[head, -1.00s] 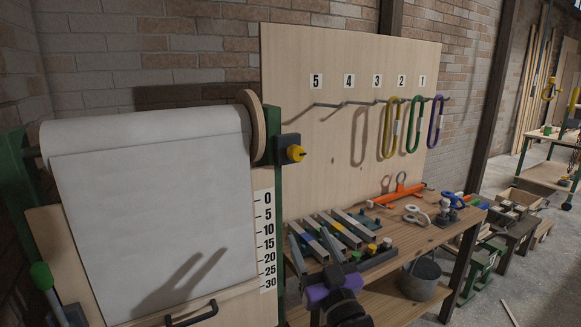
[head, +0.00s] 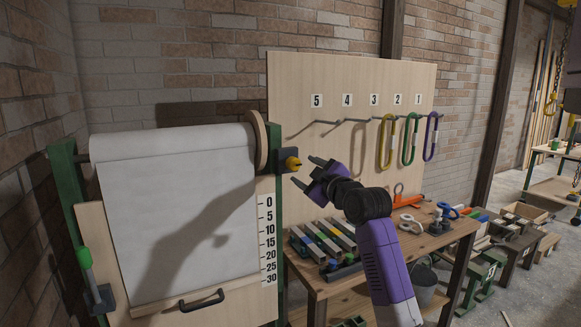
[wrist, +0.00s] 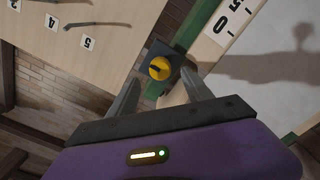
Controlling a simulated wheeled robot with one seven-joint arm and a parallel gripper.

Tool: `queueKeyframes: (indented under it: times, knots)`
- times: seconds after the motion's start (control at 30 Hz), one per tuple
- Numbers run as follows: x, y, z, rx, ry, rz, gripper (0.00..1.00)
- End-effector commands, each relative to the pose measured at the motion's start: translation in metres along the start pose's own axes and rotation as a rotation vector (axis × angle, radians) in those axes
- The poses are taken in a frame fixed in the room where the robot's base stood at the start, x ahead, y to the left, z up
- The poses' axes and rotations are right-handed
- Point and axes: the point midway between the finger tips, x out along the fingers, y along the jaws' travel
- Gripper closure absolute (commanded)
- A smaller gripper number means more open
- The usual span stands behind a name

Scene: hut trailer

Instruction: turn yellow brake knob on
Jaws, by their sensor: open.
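The yellow brake knob (head: 293,164) sits on a dark square block on the green post at the right side of the paper roll. My gripper (head: 306,173) is open, just to the right of the knob in the head view, with its fingers pointing at it. In the wrist view the yellow knob (wrist: 159,68) shows between and beyond the two open fingertips of my gripper (wrist: 165,82). The fingers look apart from the knob; the exact gap is hard to tell.
A white paper roll (head: 180,200) hangs at the left, with a number scale (head: 268,240) beside it. A pegboard (head: 350,85) with yellow, green and purple loops stands behind. A workbench (head: 400,240) with tools lies below my arm.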

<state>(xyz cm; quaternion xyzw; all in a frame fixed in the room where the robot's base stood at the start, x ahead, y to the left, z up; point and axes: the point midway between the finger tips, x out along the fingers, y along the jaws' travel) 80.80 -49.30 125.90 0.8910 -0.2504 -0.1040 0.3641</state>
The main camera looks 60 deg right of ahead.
Motion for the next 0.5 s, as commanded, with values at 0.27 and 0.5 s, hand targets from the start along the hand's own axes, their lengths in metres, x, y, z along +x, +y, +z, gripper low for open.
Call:
queueKeyframes:
  times: [0.27,0.5]
  knots:
    - [0.031,0.001,-0.002,-0.011,0.0,0.0,0.41]
    - [0.064,0.001,-0.002,-0.01,0.0,0.0,0.41]
